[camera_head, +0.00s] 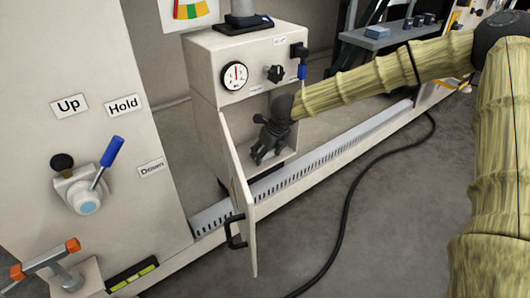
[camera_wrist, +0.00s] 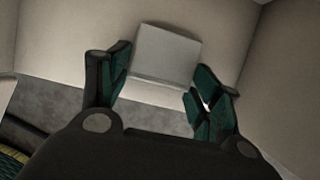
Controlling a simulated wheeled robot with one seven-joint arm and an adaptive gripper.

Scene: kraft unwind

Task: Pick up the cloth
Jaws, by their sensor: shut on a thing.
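The cloth (camera_wrist: 167,52) shows in the wrist view as a light grey, flat-sided folded block. It sits between the two dark green fingertips of my gripper (camera_wrist: 165,85), which is shut on it with the fingers spread to its width. In the head view my gripper (camera_head: 266,148) reaches into the open compartment of a pale cabinet. The cloth cannot be made out there.
The cabinet (camera_head: 205,75) has a gauge and knob above the compartment. Its door (camera_head: 240,190) stands open at the left of my gripper. Compartment walls (camera_wrist: 270,75) are close around it. A black cable (camera_head: 347,200) lies on the floor.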

